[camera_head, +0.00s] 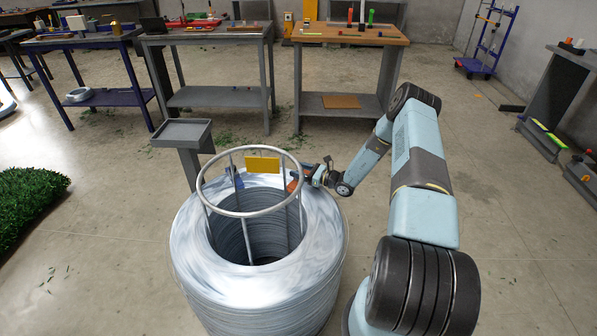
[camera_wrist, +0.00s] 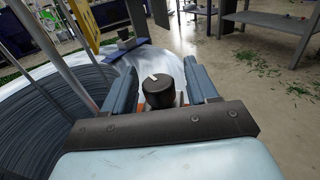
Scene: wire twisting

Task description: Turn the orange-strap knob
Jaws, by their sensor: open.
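The knob (camera_wrist: 158,92) is a black cylinder with a white mark on top, seen in the wrist view between the two blue-grey fingers of my gripper (camera_wrist: 160,70). A little orange of the strap (camera_wrist: 180,99) shows beside and below the knob. My gripper is open, with a finger on either side of the knob; I cannot tell whether either touches it. In the head view my gripper (camera_head: 313,174) reaches the right rear rim of the wire coil (camera_head: 318,235). The orange strap also shows there (camera_head: 292,186), while the knob is too small to make out.
A round metal frame (camera_head: 204,196) with upright bars rises from the coil's centre, left of my gripper. A yellow plate (camera_head: 262,165) hangs on it. A grey stand (camera_head: 183,133) and workbenches (camera_head: 205,38) are behind. Open floor (camera_head: 500,180) lies to the right.

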